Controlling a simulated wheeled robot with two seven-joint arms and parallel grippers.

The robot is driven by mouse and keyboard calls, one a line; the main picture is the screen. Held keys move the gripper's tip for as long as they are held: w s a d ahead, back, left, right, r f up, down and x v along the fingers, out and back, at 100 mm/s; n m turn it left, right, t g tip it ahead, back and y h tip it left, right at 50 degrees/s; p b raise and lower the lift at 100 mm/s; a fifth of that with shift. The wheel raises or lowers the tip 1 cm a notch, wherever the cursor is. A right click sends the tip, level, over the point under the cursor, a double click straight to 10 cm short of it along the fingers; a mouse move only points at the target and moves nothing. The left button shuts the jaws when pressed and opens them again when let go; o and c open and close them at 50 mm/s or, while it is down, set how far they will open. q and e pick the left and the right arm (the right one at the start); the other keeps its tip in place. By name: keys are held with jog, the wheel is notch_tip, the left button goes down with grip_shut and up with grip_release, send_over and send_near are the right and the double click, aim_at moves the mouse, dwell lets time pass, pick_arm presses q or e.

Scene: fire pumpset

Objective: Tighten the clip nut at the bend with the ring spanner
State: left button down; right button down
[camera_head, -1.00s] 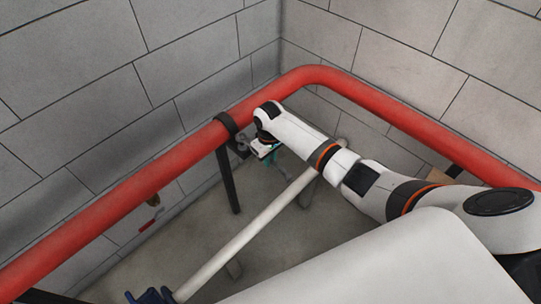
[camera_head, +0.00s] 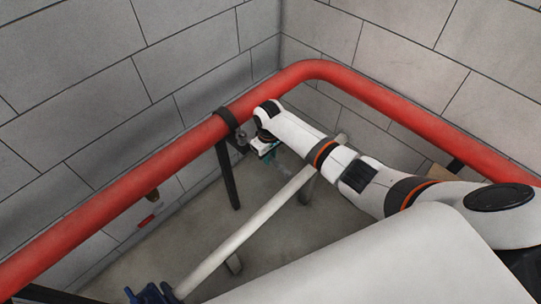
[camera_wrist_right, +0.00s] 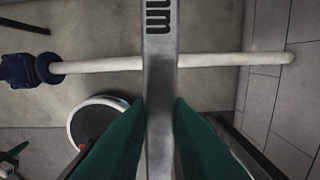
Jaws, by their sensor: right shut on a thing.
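My right gripper (camera_wrist_right: 158,125) is shut on the ring spanner (camera_wrist_right: 160,60), whose flat grey shank runs up the middle of the right wrist view between two green fingers. The spanner's ring end is out of that view. In the head view my right gripper (camera_head: 264,148) is small and partly hidden by its wrist, just right of the clip. The dark clip (camera_head: 227,120) wraps the red pipe (camera_head: 130,190) left of its bend, with a small grey part (camera_head: 242,136), perhaps the nut or spanner end, at its side. Contact between spanner and nut cannot be made out.
A dark post (camera_head: 228,175) stands under the clip. A white pipe (camera_head: 245,232) with a blue fitting (camera_head: 152,294) crosses the floor below my arm. Block walls (camera_head: 200,60) close in behind the red pipe. A small red-handled item (camera_head: 147,221) sits below the pipe at left.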

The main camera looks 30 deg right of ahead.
jog(key=shift+f+b, duration=1.05)
jog(key=shift+f, duration=0.4)
jog(key=shift+a+r, duration=0.1)
dwell(0.5)
jog(key=w+a+m, duration=0.3)
jog(key=a+m, duration=0.9)
jog(key=a, duration=0.2)
jog(key=shift+w+a, duration=0.15)
jog(key=shift+a, duration=0.05)
dwell(1.0)
jog(key=shift+d+p, duration=0.15)
jog(key=shift+p, duration=0.5)
jog(key=shift+s+d+r+p, duration=0.1)
jog(key=shift+s+d+p, duration=0.05)
jog(key=shift+s+p, duration=0.15)
